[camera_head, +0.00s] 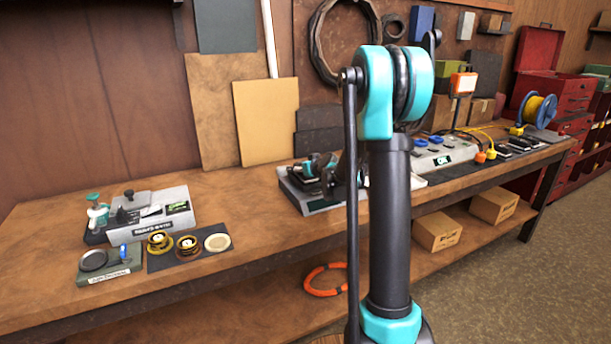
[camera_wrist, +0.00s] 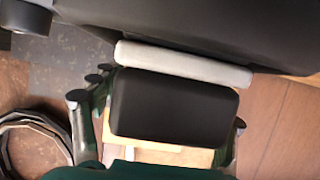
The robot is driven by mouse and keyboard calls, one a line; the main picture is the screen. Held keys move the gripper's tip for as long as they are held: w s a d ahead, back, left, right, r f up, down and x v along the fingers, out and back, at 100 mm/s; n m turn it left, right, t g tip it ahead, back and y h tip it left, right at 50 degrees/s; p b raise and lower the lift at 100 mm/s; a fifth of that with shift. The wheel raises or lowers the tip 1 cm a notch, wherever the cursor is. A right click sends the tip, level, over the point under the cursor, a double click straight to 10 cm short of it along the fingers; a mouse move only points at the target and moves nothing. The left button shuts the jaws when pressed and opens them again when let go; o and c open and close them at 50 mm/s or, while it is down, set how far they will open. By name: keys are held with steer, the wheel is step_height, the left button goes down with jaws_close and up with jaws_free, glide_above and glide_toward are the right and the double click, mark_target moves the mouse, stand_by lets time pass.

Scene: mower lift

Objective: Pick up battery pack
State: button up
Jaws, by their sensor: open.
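I cannot single out the battery pack for certain. Small dark blocks (camera_head: 520,144) lie at the right end of the bench, and a teal-and-black object (camera_head: 318,164) sits on the middle grey base (camera_head: 318,206), partly behind my arm. My gripper (camera_wrist: 165,103) shows in the wrist view, with green and dark finger parts spread at left and right. It is open. A rounded black block (camera_wrist: 172,106) shows between the finger parts; I cannot tell whether it is part of my gripper. In the head view my arm hides the gripper's end.
The wooden bench (camera_head: 262,225) has clear room between the left grey station (camera_head: 150,225) and the middle base. A control box (camera_head: 445,150) with yellow cables stands right of my arm. Boards (camera_head: 265,120) lean on the wall. Cardboard boxes (camera_head: 437,232) sit on the lower shelf.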

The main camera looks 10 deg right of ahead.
jaws_close()
stand_by(0.5)
steer(key=shift+r, duration=0.1)
